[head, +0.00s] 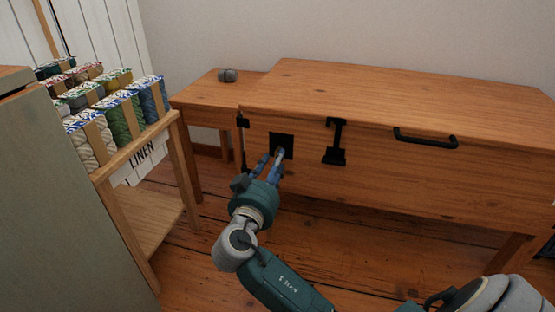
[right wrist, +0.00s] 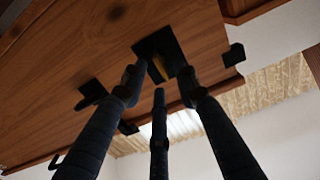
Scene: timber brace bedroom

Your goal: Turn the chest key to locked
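The wooden chest (head: 400,105) has a black square lock plate (head: 287,140) on its front, left of the middle. My right gripper (head: 272,157) reaches up to the plate with its blue fingers at its lower left part. The plate also shows in the right wrist view (right wrist: 165,45), beyond the fingertips. There the fingers (right wrist: 159,82) are spread, with a gap between their tips. A small greyish piece (right wrist: 158,70) at the plate, between the tips, may be the key. Its shape and turn are too dark to tell, and I see no clear grip on it. My left gripper is not in view.
A black latch (head: 335,143) and a black handle (head: 426,139) are on the chest front. A shelf (head: 150,133) with yarn and a LINEN label stands at the left. A small grey object (head: 227,75) sits on the side table (head: 205,97). Open floor lies below the chest.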

